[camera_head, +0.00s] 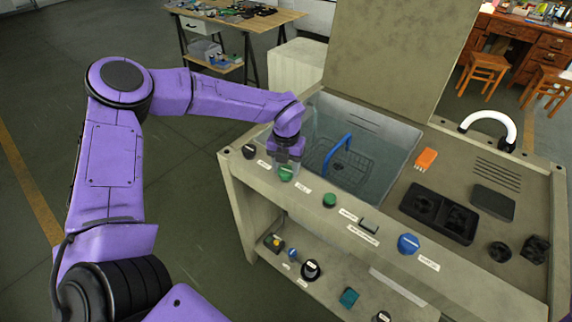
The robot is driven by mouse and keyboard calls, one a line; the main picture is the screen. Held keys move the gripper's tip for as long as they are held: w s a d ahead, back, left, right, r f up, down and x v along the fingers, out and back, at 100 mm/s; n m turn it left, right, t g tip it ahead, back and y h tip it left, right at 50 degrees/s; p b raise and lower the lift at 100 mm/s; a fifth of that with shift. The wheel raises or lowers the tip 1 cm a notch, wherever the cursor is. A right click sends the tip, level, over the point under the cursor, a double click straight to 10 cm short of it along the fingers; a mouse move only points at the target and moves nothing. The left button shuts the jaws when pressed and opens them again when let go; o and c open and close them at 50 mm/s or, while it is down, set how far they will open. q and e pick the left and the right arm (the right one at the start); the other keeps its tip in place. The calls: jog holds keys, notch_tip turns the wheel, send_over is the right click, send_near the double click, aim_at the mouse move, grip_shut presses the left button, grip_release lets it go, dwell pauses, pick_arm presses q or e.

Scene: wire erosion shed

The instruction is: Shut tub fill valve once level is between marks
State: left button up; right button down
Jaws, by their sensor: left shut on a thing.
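The tub (395,135) is a clear grey-blue tank set in the left part of the bench. A wire basket with a blue handle (338,152) sits in it. Faint lines show on its back wall; I cannot tell where the water level lies against them. A green knob (287,174) is on the front ledge, with small labels beside it too small to read surely. My left gripper (287,162) points down over this knob and is shut on it, hiding its top.
Along the ledge are a black knob (249,151), another green knob (330,200) and a blue knob (408,243). A raised lid (395,50) stands behind the tub. Black trays (438,212) and an orange block (426,159) lie to the right. A lower shelf holds more knobs.

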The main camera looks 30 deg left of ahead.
aim_at(285, 170)
pick_arm(q)
jog(key=shift+r+m+p, duration=0.1)
jog(key=shift+m+p, duration=0.2)
jog(key=shift+m, duration=0.9)
jog(key=o, duration=1)
jog(key=shift+o, duration=0.2)
notch_tip(285, 170, up, 10)
jog(key=b, duration=0.2)
jog(key=shift+r, duration=0.2)
jog(key=shift+s, duration=0.1)
